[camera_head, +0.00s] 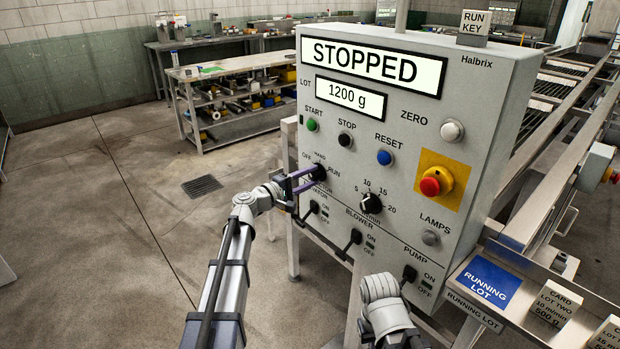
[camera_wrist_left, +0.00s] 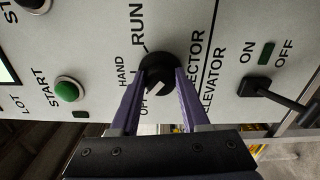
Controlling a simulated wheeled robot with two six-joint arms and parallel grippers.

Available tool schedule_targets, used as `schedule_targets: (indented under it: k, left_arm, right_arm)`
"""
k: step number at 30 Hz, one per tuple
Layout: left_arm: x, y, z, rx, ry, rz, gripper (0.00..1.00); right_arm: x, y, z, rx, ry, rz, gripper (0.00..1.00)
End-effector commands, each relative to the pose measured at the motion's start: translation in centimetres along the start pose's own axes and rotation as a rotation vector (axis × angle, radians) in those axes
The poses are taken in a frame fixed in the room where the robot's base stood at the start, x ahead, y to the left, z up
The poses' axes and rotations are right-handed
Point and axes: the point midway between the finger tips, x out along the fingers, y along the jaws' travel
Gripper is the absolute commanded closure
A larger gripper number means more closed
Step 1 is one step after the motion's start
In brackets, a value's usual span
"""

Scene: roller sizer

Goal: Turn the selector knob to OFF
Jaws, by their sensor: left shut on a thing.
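The black selector knob (camera_head: 318,172) is on the left of the grey control panel, with OFF, HAND and RUN marked around it. My left gripper (camera_head: 301,181) reaches it from the left, with its purple fingers shut on the knob. In the left wrist view, the fingers (camera_wrist_left: 160,98) stand on either side of the knob (camera_wrist_left: 158,70). That view is turned sideways, and the fingers partly cover the OFF label. A pale mark shows on the knob face, but I cannot tell which label it points to. Of my right arm, only a pale link shows; its fingers are not visible.
The panel display (camera_head: 373,67) reads STOPPED. Green start (camera_head: 312,125), black stop (camera_head: 345,140) and blue reset (camera_head: 384,158) buttons sit above the knob. A dial (camera_head: 371,203) is to its right. Switch levers (camera_head: 311,208) stick out below. A red emergency button (camera_head: 430,187) is farther right.

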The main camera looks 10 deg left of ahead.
Motion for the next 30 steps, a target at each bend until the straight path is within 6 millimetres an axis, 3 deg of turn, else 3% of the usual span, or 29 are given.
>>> schedule_targets:
  k: [12, 28, 29, 30]
  left_arm:
    - [-0.05, 0.03, -0.03, -0.155, 0.001, -0.001, 1.00]
    - [-0.06, 0.03, -0.02, -0.173, 0.001, -0.001, 1.00]
    - [-0.06, 0.03, -0.02, -0.173, 0.001, -0.001, 0.51]
    - [-0.05, 0.03, -0.02, -0.173, 0.001, -0.001, 0.46]
  right_arm:
    - [-0.05, 0.01, 0.00, 0.000, 0.000, 0.000, 1.00]
    - [-0.05, 0.00, 0.00, 0.000, 0.000, 0.000, 1.00]
    - [-0.05, 0.00, 0.00, 0.000, 0.000, 0.000, 1.00]
    - [-0.05, 0.00, 0.00, 0.000, 0.000, 0.000, 1.00]
